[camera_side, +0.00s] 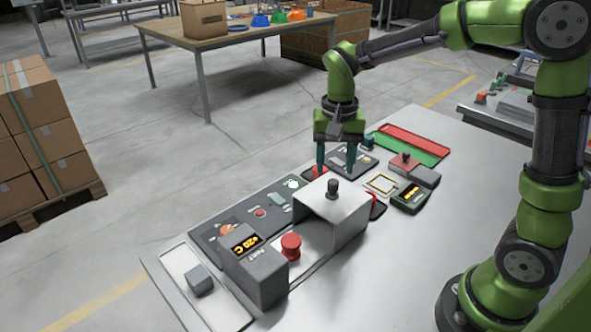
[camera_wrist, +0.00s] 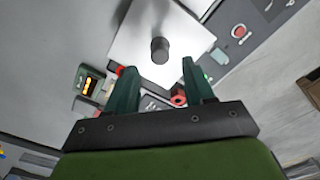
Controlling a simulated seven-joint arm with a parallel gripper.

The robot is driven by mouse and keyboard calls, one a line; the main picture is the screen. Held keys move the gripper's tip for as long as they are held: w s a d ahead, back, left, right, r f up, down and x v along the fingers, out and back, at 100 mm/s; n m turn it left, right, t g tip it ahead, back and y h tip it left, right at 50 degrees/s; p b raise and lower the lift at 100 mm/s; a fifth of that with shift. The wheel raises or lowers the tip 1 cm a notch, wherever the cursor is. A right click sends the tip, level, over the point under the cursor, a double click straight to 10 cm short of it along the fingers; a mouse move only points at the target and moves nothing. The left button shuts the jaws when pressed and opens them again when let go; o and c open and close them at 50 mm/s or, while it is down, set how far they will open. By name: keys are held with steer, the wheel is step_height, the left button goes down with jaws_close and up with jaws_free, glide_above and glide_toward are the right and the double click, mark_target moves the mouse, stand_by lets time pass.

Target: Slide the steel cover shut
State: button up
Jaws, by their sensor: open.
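The steel cover (camera_side: 350,222) is a pale box-like hood with a dark knob (camera_side: 331,189) on top. It stands on a track on the bench, its open side facing a red mushroom button (camera_side: 291,245). The button is uncovered, between the hood and a grey box with a lit display (camera_side: 257,265). My gripper (camera_side: 337,172) is open and points down on the far side of the cover. In the wrist view, the cover (camera_wrist: 140,30) and its knob (camera_wrist: 160,49) lie beyond my open fingertips (camera_wrist: 157,68), apart from them. Nothing is between the fingers.
A dark panel (camera_side: 210,228) with small controls runs along the far bench edge. A green display unit (camera_side: 410,196), a red-and-grey block (camera_side: 405,162) and red and green trays (camera_side: 418,141) lie to the right. The near right bench top (camera_side: 400,265) is clear.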

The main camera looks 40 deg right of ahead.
mark_target(333, 181)
steer(key=shift+f, duration=2.35)
jaws_close()
